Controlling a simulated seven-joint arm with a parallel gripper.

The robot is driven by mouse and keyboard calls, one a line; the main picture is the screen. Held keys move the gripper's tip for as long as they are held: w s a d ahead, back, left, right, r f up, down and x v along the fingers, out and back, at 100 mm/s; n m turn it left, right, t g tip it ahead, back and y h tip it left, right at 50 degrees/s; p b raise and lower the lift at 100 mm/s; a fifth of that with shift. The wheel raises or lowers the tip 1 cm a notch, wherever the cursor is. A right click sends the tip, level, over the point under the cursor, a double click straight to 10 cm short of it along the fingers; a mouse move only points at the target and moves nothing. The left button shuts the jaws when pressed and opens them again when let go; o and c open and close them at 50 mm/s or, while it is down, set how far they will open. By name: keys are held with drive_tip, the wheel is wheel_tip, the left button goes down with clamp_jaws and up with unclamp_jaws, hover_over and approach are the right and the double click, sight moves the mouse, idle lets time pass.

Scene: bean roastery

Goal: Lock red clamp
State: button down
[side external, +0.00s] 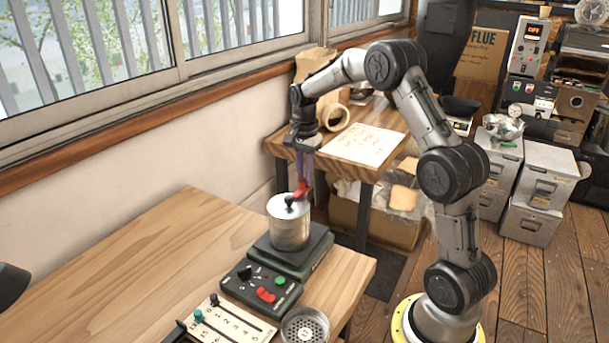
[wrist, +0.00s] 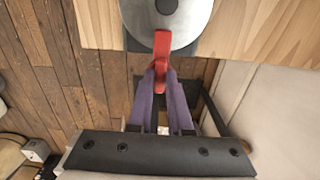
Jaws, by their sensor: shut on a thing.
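The red clamp (side external: 301,190) is on the lid edge of a silver metal canister (side external: 289,228). In the wrist view the red clamp (wrist: 161,52) points from the lid (wrist: 185,14) toward my gripper. My gripper (side external: 304,180) comes down from above, at the canister's far side. Its purple fingers (wrist: 155,75) are closed on the end of the red clamp. The lid has a dark knob (wrist: 167,6) in its middle. The contact between fingertips and clamp is partly hidden by the fingers.
The canister stands on a dark green scale-like base (side external: 290,262) with a control panel (side external: 262,287) in front. A slider board (side external: 232,325) and a perforated round tin (side external: 305,326) are near the table's front edge. The table's left part (side external: 130,265) is clear.

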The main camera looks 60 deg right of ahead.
idle(0.3)
drive_tip(key=c, duration=0.8)
unclamp_jaws()
drive_tip(key=shift+c, duration=0.2)
wheel_tip(320, 180, up, 14)
